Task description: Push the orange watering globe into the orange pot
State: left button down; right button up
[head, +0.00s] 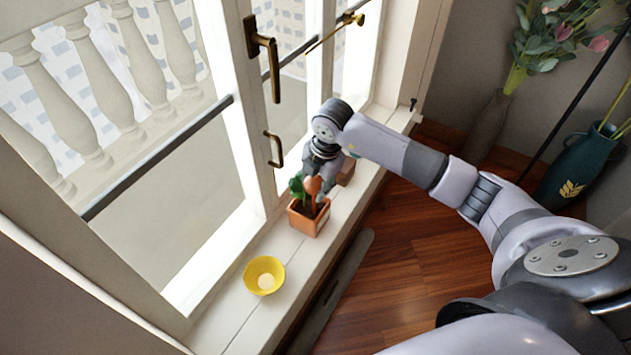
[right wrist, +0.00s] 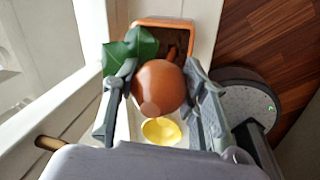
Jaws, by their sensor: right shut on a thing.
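The orange pot (head: 309,219) stands on the white windowsill, with a green-leaved plant (head: 296,186) in it. The orange watering globe (head: 313,186) is upright over the pot, its lower part at the pot's soil. My right gripper (head: 318,183) is above the pot and shut on the globe. In the right wrist view the round globe (right wrist: 159,87) sits between the two fingers (right wrist: 163,92), and a green leaf (right wrist: 130,50) is beside the left finger. The pot (right wrist: 163,23) shows behind it; the globe hides part of the pot's inside. My left gripper is out of view.
A yellow bowl (head: 264,275) stands on the sill nearer than the pot. A brown block-like thing (head: 347,171) is behind the gripper. The window frame with brass handles (head: 262,50) rises left of the sill. A teal vase (head: 572,172) stands at the right.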

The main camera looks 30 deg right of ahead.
jog(key=shift+f+b, duration=0.7)
jog(key=shift+f, duration=0.4)
jog(key=o, duration=1.3)
jog(key=shift+c, duration=0.2)
jog(key=shift+o, duration=0.3)
jog(key=o, duration=0.3)
jog(key=shift+r, duration=0.1)
jog(key=r+p, duration=0.2)
jog(key=r, duration=0.1)
jog(key=s+r+p, duration=0.1)
jog(key=r+p, duration=0.4)
jog(key=r, duration=0.1)
jog(key=shift+s+d, duration=0.2)
jog(key=shift+f, duration=0.1)
